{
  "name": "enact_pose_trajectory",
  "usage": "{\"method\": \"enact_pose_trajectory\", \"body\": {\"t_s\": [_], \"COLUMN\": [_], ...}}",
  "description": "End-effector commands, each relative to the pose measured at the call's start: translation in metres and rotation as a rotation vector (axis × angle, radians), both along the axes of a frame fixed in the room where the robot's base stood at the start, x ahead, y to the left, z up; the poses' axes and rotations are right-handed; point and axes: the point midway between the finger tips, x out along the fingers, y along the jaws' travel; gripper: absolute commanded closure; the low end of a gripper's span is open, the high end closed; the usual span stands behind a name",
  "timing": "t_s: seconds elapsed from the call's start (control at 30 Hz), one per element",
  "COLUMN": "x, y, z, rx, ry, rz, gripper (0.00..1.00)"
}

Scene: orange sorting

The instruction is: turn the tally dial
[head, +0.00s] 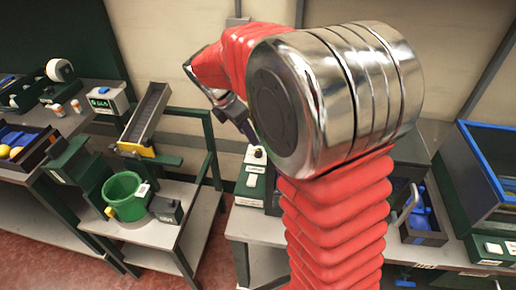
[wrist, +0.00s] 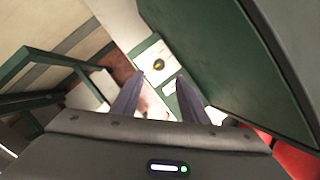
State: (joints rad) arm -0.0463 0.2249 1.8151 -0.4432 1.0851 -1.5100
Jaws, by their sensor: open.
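A small dark round knob with a yellowish mark, which looks like the tally dial (wrist: 158,65), sits on a white panel straight ahead of my fingers in the wrist view. In the head view the dial (head: 258,153) tops a green and white box (head: 252,184) on the bench, partly hidden by my arm. My gripper (wrist: 157,88) is open and empty, its two dark fingers on either side of the line to the knob and apart from it. In the head view my gripper (head: 244,130) points down toward the box from above and left.
A green bucket (head: 122,196) stands on a lower shelf at the left, below a sloping chute (head: 148,112). A blue-lined green bin (head: 490,165) is at the right. A tray with blue things (head: 425,222) lies on the bench. In the wrist view a large green surface (wrist: 225,50) is close at right.

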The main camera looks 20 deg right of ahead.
Motion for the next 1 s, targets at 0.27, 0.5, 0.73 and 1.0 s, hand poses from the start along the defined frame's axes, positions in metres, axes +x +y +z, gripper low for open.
{"method": "enact_pose_trajectory", "body": {"t_s": [0.27, 0.5, 0.73, 1.0], "x": [0.002, 0.005, 0.007, 0.007], "y": [-0.017, -0.03, -0.036, -0.036], "z": [-0.041, -0.074, -0.089, -0.09], "rx": [0.001, 0.001, 0.001, 0.001], "ry": [0.002, 0.003, 0.0, -0.001], "rz": [-0.001, -0.002, 0.0, 0.0], "gripper": [0.6, 0.6, 0.6, 0.6]}}
